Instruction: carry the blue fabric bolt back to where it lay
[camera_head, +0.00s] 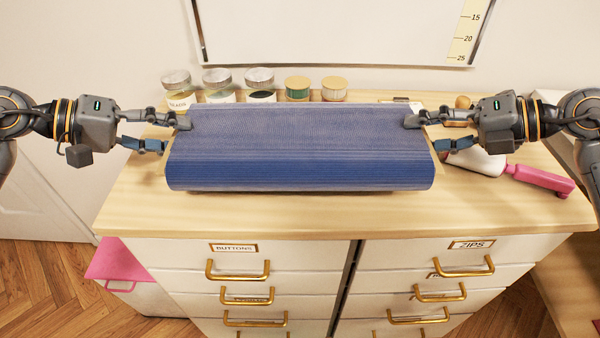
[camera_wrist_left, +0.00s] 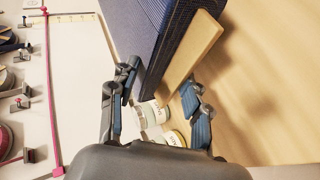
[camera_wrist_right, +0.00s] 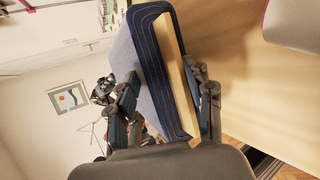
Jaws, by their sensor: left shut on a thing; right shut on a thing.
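The blue fabric bolt (camera_head: 300,150) lies lengthwise across the middle of the head view, over the wooden top of the drawer cabinet (camera_head: 300,218). My left gripper (camera_head: 172,133) is shut on its left end, and my right gripper (camera_head: 424,132) is shut on its right end. In the left wrist view the bolt (camera_wrist_left: 160,45) and its pale core board show between the fingers. In the right wrist view the layered blue end (camera_wrist_right: 165,70) sits between the fingers. Whether the bolt touches the top cannot be told.
Drawers with brass handles (camera_head: 238,270) are in front. Bare wood shows along the front edge.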

